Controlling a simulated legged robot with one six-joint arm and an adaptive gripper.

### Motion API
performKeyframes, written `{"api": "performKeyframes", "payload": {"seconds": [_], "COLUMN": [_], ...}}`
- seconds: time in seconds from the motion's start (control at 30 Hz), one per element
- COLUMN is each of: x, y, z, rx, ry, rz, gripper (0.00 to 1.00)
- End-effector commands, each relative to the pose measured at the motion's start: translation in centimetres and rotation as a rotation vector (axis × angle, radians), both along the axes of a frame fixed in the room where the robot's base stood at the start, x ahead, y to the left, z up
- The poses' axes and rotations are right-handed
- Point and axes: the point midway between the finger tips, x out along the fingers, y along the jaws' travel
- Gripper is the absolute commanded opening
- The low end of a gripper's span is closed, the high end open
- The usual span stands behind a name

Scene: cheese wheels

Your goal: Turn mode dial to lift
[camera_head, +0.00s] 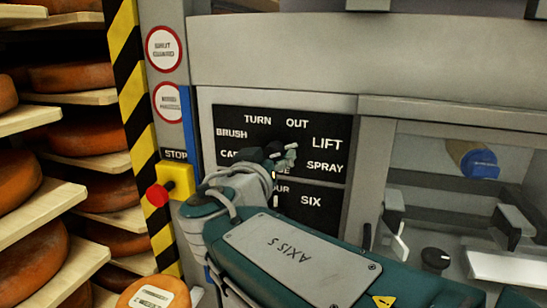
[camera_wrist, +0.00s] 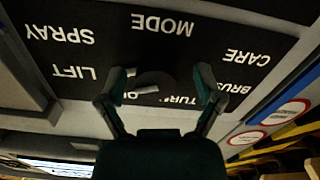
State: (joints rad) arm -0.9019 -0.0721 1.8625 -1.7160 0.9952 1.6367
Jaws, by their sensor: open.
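The mode dial (camera_wrist: 155,82) is a dark round knob on a black label panel (camera_wrist: 100,20), seen upside down in the wrist view. A small pale bar shows on its left side there; I cannot tell which label it points to. My gripper (camera_wrist: 160,76) is open, with one finger on each side of the dial. I cannot tell whether the fingers touch it. In the head view my gripper (camera_head: 281,156) is at the middle of the panel and hides most of the dial. The LIFT label (camera_head: 328,144) is right of it.
A red stop button (camera_head: 157,195) on a yellow box sits left of the panel. Racks of cheese wheels (camera_head: 90,135) stand at far left. A recessed bay (camera_head: 440,145) with a blue and tan cylinder (camera_head: 472,160) is at right. A second dark panel marked SIX (camera_head: 312,214) lies below.

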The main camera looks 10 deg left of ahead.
Motion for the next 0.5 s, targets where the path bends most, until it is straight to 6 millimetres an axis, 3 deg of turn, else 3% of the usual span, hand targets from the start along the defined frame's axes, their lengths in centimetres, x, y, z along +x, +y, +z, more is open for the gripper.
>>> {"api": "performKeyframes", "payload": {"seconds": [0.23, 0.5], "x": [-1.1, -6.4], "y": [0.1, 0.7], "z": [0.0, 0.0], "rx": [0.001, 0.0], "ry": [-0.001, 0.0], "rz": [0.002, 0.006], "gripper": [0.85, 0.85]}}
